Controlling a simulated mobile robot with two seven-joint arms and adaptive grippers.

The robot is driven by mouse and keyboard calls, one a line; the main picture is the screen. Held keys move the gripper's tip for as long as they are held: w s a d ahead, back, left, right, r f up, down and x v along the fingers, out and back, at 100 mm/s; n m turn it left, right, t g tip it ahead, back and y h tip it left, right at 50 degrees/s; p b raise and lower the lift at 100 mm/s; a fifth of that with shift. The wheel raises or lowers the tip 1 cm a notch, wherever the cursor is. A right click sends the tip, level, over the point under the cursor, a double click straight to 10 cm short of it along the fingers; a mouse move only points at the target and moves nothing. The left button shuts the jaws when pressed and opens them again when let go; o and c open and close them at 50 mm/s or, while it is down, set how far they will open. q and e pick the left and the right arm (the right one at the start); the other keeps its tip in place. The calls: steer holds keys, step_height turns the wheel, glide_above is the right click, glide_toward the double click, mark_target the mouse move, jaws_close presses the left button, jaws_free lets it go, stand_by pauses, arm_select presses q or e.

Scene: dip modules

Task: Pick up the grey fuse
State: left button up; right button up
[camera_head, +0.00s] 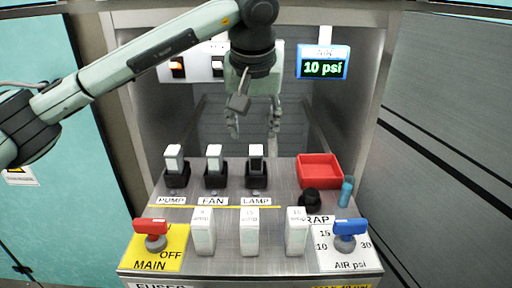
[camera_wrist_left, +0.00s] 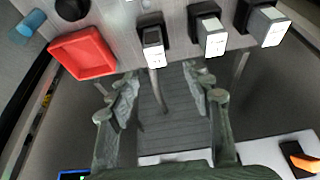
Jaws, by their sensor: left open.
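My left gripper (camera_head: 253,126) is open and empty, fingers apart, above and behind the LAMP holder; it also shows in the left wrist view (camera_wrist_left: 160,97). The fuse in the LAMP holder (camera_head: 256,158) stands upright and shows a dark grey face; in the left wrist view this fuse (camera_wrist_left: 153,47) has a white label and lies beyond the fingertips, apart from them. Paler fuses stand in the FAN holder (camera_head: 214,157) and PUMP holder (camera_head: 174,157). Which fuse is the grey one is not fully certain. My right gripper is not in view.
Three white fuses, one of them in the middle (camera_head: 249,234), stand at the panel's front, between a red MAIN switch (camera_head: 151,227) and a blue AIR knob (camera_head: 350,228). A red tray (camera_head: 319,171), black knob (camera_head: 310,201) and blue cylinder (camera_head: 346,191) are at right. Cabinet walls flank the panel.

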mark_target(256, 150)
arm_select(q)
steer(key=shift+w+f, duration=0.2)
steer(key=shift+f, duration=0.05)
steer(key=x, duration=0.4)
steer(key=s+x, duration=0.1)
steer(key=x, duration=0.1)
steer(key=shift+w+d+f, duration=0.1)
steer(key=shift+d+f, duration=0.1)
steer(key=shift+d, duration=0.05)
steer(key=shift+w+f, duration=0.2)
steer(key=shift+f, duration=0.2)
jaws_close()
